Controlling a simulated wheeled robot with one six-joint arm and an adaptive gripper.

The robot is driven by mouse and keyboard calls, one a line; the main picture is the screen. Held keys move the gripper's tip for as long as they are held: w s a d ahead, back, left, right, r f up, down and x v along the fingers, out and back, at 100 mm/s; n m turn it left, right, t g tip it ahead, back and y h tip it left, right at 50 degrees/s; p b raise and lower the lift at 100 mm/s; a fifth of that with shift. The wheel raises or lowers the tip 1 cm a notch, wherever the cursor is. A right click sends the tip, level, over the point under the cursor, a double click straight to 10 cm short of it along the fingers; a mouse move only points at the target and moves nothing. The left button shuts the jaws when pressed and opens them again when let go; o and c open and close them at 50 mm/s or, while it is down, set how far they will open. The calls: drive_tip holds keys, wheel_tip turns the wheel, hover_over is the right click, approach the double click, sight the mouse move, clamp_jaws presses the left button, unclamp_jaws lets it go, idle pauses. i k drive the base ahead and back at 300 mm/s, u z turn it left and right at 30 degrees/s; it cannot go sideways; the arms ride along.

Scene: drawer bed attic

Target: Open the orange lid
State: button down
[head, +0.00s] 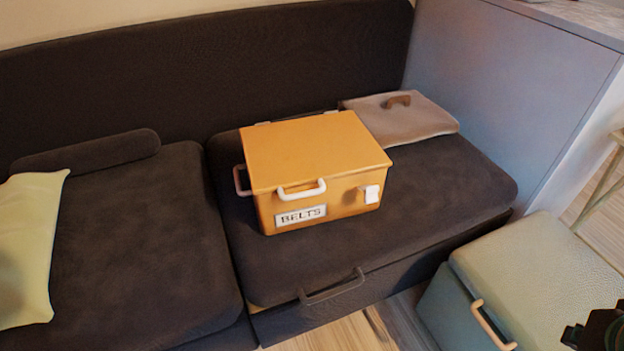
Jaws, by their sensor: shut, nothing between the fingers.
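The orange lid (315,148) lies flat and closed on an orange box (335,203) on the dark seat. A white handle (302,190) sits at the lid's front edge. Below it, the box front has a white label reading "BELTS" (300,216) and a small white tag (372,194) to the right. A dark handle is on the box's left side. My gripper (572,336) shows only in part at the bottom right corner, dark and cut off by the frame. It is shut and empty, well away from the lid.
A grey-brown flat case (403,118) with a brown handle lies behind the box at right. A drawer handle (333,288) sticks out under the seat. A pale green-grey chest (545,270) stands at front right. A yellow-green pillow (28,245) lies at left.

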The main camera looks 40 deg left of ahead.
sight(279, 156)
drive_tip(key=u, duration=1.65)
drive_tip(key=k, duration=0.5)
drive_tip(key=z, duration=0.6)
drive_tip(key=i, duration=0.5)
drive_tip(key=u, duration=0.4)
